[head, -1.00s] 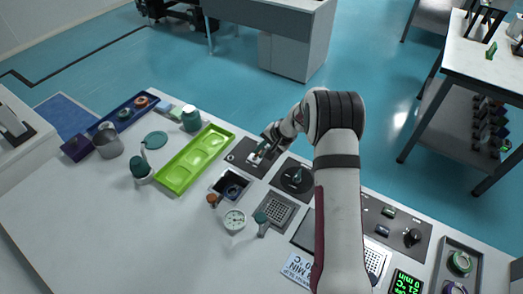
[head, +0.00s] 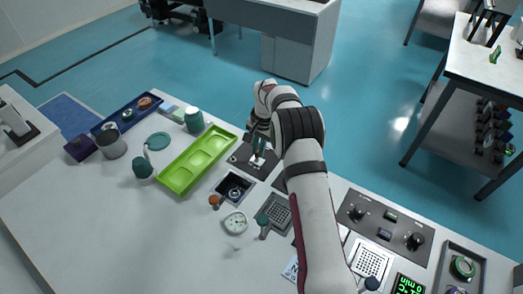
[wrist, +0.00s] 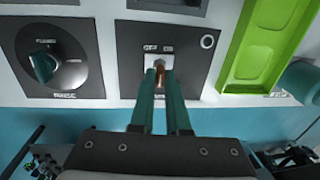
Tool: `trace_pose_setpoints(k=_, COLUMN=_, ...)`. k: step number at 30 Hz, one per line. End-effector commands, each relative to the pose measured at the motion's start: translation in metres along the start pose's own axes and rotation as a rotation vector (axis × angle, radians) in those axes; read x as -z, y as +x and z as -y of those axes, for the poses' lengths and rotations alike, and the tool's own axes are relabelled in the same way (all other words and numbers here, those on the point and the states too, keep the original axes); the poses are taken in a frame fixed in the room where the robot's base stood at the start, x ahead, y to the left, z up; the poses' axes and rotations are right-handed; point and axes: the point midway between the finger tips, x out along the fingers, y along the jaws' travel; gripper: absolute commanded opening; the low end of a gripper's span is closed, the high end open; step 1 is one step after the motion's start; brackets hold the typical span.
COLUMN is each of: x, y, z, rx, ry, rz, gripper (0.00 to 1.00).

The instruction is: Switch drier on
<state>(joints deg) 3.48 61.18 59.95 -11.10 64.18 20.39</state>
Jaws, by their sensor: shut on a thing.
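A dark switch panel (wrist: 195,78) lies under my gripper in the wrist view. It has a white switch plate (wrist: 151,60) with small labels, a copper-brown lever (wrist: 160,78) and a ring mark in one corner. The teal fingers of my gripper (wrist: 160,72) are closed around the lever, one on each side. In the head view the panel (head: 239,156) is beside the green tray, and my gripper (head: 258,153) points down at it. The panel's lower label is mostly hidden by the fingers.
A panel with a teal rotary knob (wrist: 43,66) is left of the switch panel in the wrist view. The green tray (wrist: 236,83) is close on the right, with a teal jar (wrist: 302,82) beyond. In the head view, a round dial (head: 235,222) stands nearer the camera.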

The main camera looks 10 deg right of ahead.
Motion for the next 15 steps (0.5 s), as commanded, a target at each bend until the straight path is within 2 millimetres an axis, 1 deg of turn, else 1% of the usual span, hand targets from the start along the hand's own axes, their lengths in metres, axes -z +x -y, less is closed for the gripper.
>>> trace_pose_setpoints(k=1, x=-0.0011, y=0.0013, z=0.0053, rx=-0.028, ry=-0.006, rz=-0.001, gripper=0.0)
trace_pose_setpoints(k=6, x=0.0003, y=0.0024, z=0.0099, rx=-0.13, ry=-0.008, rz=-0.002, gripper=0.0)
trace_pose_setpoints(k=15, x=0.0018, y=0.0028, z=0.0131, rx=-0.235, ry=-0.006, rz=-0.005, gripper=0.0)
